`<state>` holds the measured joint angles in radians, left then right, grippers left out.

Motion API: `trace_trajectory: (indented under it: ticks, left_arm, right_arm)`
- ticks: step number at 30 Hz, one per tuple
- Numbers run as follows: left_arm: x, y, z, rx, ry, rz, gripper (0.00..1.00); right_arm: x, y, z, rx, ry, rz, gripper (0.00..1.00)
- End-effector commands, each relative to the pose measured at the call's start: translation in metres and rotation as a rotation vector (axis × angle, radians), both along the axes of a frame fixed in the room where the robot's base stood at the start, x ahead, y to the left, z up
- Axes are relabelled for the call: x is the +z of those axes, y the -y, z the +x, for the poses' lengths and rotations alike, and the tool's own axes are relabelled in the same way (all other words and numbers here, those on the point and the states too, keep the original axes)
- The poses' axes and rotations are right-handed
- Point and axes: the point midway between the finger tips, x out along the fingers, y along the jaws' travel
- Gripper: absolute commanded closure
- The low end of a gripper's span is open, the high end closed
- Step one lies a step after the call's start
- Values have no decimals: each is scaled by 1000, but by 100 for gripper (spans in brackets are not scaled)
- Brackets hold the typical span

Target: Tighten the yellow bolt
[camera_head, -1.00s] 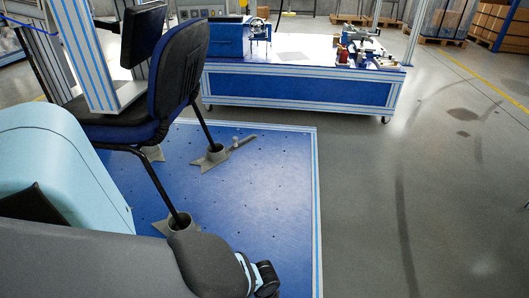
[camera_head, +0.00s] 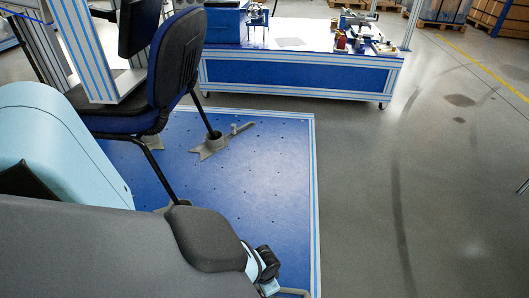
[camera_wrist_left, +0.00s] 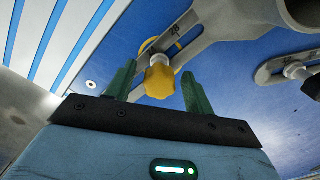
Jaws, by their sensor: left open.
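The yellow bolt (camera_wrist_left: 159,80) sits at a slotted grey clamp foot (camera_wrist_left: 190,35) on the blue plate in the left wrist view. My left gripper (camera_wrist_left: 160,84) is open, with one green finger on each side of the bolt head. A gap shows between the bolt and each finger. In the head view the bolt and my left gripper's fingers do not show; my left arm covers the lower left. My right gripper cannot be made out.
A second clamp foot with a pale bolt (camera_wrist_left: 292,70) is at the right in the wrist view. The dark chair (camera_head: 176,70) stands on the blue platform (camera_head: 265,180). A blue bench (camera_head: 295,80) with tools is behind. The grey floor at right is clear.

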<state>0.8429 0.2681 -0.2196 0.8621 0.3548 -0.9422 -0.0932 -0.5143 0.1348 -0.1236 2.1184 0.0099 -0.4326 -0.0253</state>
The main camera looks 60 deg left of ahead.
Motion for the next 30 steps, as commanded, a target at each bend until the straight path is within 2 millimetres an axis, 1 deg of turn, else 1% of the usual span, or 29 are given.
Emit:
trace_trajectory:
  ticks: [9,11,15,18,21,26,30]
  left_arm:
    - [0,0,0,29,0,0,47]
    - [0,0,0,71,1,0,47]
    - [1,1,1,240,2,-2,47]
    - [1,0,0,330,1,0,47]
    - [0,0,0,367,0,1,47]
    - [0,0,0,367,0,1,47]
    - [0,0,0,366,0,1,64]
  right_arm:
    - [1,0,0,0,1,0,47]
    - [2,0,2,0,4,1,47]
    - [6,0,6,0,14,0,47]
    - [8,0,8,0,19,0,47]
    - [8,0,9,0,21,0,47]
    - [7,0,9,0,20,0,47]
    - [7,0,8,0,19,0,47]
